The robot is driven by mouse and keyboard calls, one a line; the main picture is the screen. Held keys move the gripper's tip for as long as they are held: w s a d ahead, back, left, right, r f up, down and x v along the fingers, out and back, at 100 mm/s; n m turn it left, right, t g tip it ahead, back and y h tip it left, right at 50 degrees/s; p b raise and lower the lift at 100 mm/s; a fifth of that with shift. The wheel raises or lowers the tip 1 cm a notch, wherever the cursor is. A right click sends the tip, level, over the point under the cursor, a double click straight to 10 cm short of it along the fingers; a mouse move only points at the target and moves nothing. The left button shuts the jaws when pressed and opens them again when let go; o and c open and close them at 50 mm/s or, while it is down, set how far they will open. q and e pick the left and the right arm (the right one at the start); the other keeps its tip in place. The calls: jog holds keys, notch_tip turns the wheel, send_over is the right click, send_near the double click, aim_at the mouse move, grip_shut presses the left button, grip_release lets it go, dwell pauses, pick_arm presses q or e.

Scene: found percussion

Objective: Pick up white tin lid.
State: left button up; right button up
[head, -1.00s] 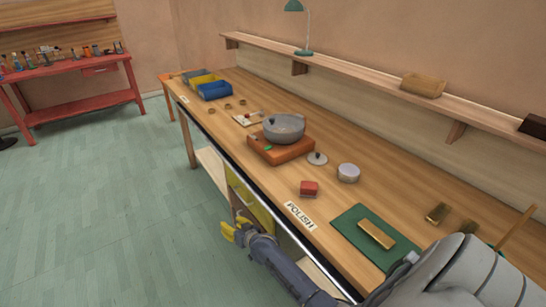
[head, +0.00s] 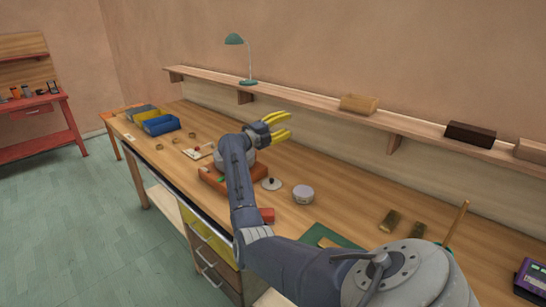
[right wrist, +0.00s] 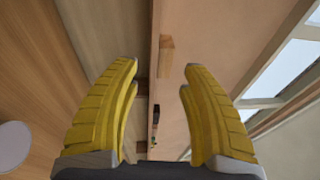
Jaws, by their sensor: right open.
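A small pale lid with a dark knob (head: 271,184) lies flat on the workbench beside the orange-red block. A round whitish tin (head: 303,194) with a flat pale top stands to its right; I cannot tell which of the two is the white tin lid. My right gripper (head: 289,126) is open and empty, raised above the bench, with its yellow fingers pointing toward the back wall. In the right wrist view the open fingers (right wrist: 160,75) hold nothing, and a pale round top (right wrist: 12,146) shows at the left edge. My left gripper is not in view.
A green mat (head: 318,237) lies nearer. A shelf (head: 300,101) runs along the wall behind. Bins (head: 160,125) stand at the far left.

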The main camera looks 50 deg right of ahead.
jog(key=s+d+f+m+g+y, duration=0.1)
jog(key=s+d+f+m+y, duration=0.15)
jog(key=s+m+y, duration=0.2)
jog(key=m+t+y, duration=0.2)
jog(key=t+y, duration=0.5)
jog(key=y, duration=0.6)
send_near(272, 179)
jog(key=f, duration=0.3)
jog(key=w+f, duration=0.1)
jog(key=f, duration=0.6)
jog(key=shift+w+d+f, duration=0.15)
jog(key=shift+d, duration=0.25)
jog(key=shift+c, duration=0.6)
grip_shut()
